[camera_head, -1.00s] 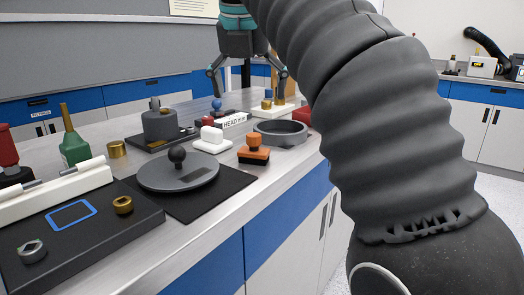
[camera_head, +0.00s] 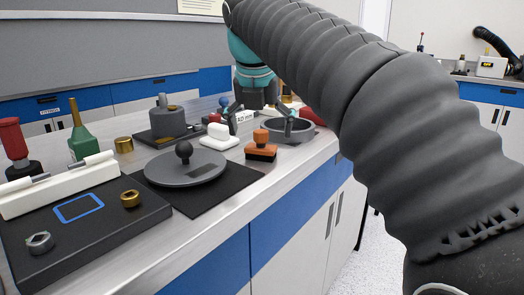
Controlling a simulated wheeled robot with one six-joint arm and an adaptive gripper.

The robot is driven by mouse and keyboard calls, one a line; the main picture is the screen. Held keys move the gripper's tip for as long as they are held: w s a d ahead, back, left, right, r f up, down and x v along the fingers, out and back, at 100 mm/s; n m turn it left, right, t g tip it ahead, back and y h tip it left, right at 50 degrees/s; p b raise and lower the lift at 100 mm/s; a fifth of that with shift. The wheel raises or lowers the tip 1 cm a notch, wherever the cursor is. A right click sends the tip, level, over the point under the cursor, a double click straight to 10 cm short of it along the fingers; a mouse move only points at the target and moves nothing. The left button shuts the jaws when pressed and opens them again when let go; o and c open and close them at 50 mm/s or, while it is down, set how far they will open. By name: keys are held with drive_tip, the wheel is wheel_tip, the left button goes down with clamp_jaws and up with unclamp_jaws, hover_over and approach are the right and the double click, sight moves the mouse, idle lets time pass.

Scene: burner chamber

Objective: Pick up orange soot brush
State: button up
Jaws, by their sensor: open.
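The orange soot brush (camera_head: 261,147) stands upright on the metal bench, with an orange knob, an orange body and dark bristles below. My gripper (camera_head: 260,118) is open and empty. Its two dark fingers point down, spread apart, one near the white block and one over the grey ring. In the picture it lies just above and behind the brush. It does not appear to touch the brush, though its exact height and depth are hard to judge.
A white handled block (camera_head: 218,137) stands left of the brush and a grey ring (camera_head: 301,130) behind it to the right. A round grey lid with a black knob (camera_head: 186,165) lies on a black mat (camera_head: 215,192) in front. The bench edge is close on the right.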

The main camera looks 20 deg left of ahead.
sight(260, 133)
drive_tip(key=x, duration=0.4)
drive_tip(key=shift+s+b, duration=0.1)
drive_tip(key=shift+b, duration=0.3)
drive_tip(key=shift+r, duration=0.1)
drive_tip(key=shift+c, duration=0.2)
drive_tip(key=c, duration=1.4)
drive_tip(key=shift+r, duration=0.55)
drive_tip(key=r+p, duration=0.1)
drive_tip(key=r, duration=0.1)
drive_tip(key=d+r+p, duration=0.1)
drive_tip(key=shift+r, duration=0.4)
drive_tip(key=d+r, duration=0.2)
drive_tip(key=d, duration=0.1)
drive_tip(key=d+r, duration=0.2)
drive_tip(key=d, duration=0.2)
drive_tip(key=d+r, duration=0.2)
drive_tip(key=d, duration=0.1)
drive_tip(key=shift+d+r, duration=0.1)
drive_tip(key=shift+d, duration=0.25)
